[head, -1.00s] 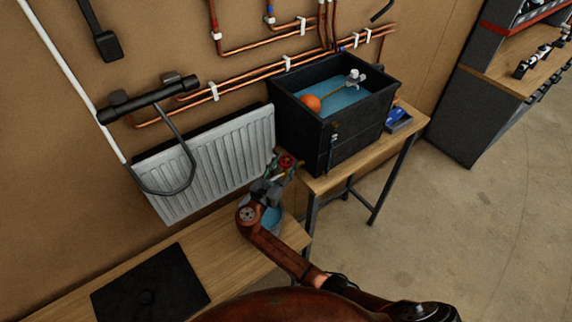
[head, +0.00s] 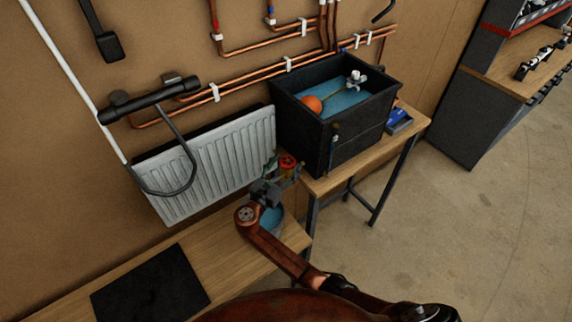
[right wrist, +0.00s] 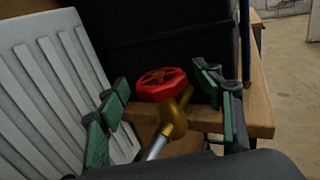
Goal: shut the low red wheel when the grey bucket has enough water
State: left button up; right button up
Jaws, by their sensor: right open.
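The low red wheel (head: 287,162) sits on a brass tap by the front of the black tank. In the right wrist view the red wheel (right wrist: 162,84) and its brass body (right wrist: 173,115) show clearly. My right gripper (head: 283,170) is open, its green-padded fingers on either side of the wheel; in the right wrist view, gaps show between pads and wheel. The bucket (head: 282,222) stands on the low bench under my right wrist, mostly hidden; blue water shows in it, but its level is hard to judge. My left gripper is out of view.
The black tank (head: 335,143) with blue water and an orange float (head: 311,104) stands on a wooden table (head: 408,140). A white radiator (head: 205,165) is close on the left. A black mat (head: 150,287) lies on the bench. Floor at right is clear.

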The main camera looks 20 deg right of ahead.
jog(key=v, duration=1.2)
